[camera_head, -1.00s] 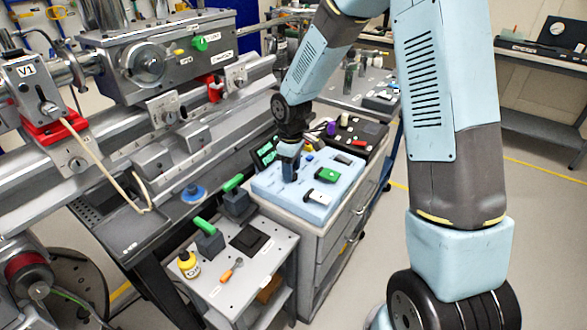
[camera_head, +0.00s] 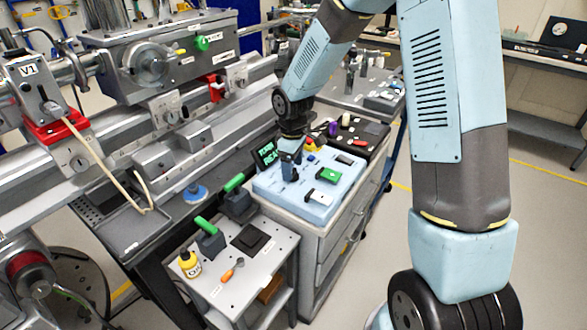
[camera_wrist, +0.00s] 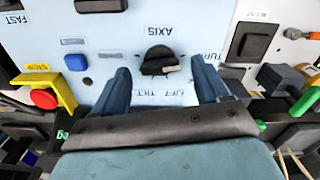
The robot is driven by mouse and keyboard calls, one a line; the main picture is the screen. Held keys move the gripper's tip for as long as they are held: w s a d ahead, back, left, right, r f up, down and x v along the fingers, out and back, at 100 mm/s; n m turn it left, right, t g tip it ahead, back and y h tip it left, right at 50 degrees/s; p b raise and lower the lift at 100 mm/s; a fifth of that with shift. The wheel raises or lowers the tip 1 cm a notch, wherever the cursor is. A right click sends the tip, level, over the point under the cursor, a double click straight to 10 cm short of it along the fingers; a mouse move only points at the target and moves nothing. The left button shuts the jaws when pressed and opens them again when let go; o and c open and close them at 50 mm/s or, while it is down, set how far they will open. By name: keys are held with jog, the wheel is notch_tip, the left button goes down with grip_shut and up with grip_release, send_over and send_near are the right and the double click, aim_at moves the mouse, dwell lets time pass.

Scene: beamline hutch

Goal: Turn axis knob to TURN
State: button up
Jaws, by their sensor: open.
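The black axis knob (camera_wrist: 158,62) is on a light blue control panel (camera_head: 262,184). In the wrist view the labels appear upside down: AXIS above the knob, TURN to its right, TILT and LIFT below. A pale mark shows on the knob's lower right; which label it points at is hard to tell. My gripper (camera_wrist: 160,67) is open, with one blue finger on each side of the knob and visible gaps between.
A small screen (camera_head: 267,155) stands behind.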

aim_at(294, 172)
notch_tip(294, 172, up, 12)
jog(key=shift+r, duration=0.2)
dwell(0.4)
jog(key=s+d+r+m+t, duration=0.3)
jog(key=s+d+r+m, duration=0.3)
jog(key=s+d+r, duration=0.5)
jog(key=s+d+r+m+t, duration=0.1)
jog(key=s+d+r+m, duration=0.1)
jog(key=s, duration=0.5)
jog(key=s+d+r+m+t, duration=0.1)
jog(key=s+d+r+m, duration=0.2)
jog(key=s+d, duration=0.3)
jog(key=shift+s+r+m+t, duration=0.35)
jog(key=shift+s+m, duration=0.45)
jog(key=shift+s, duration=0.15)
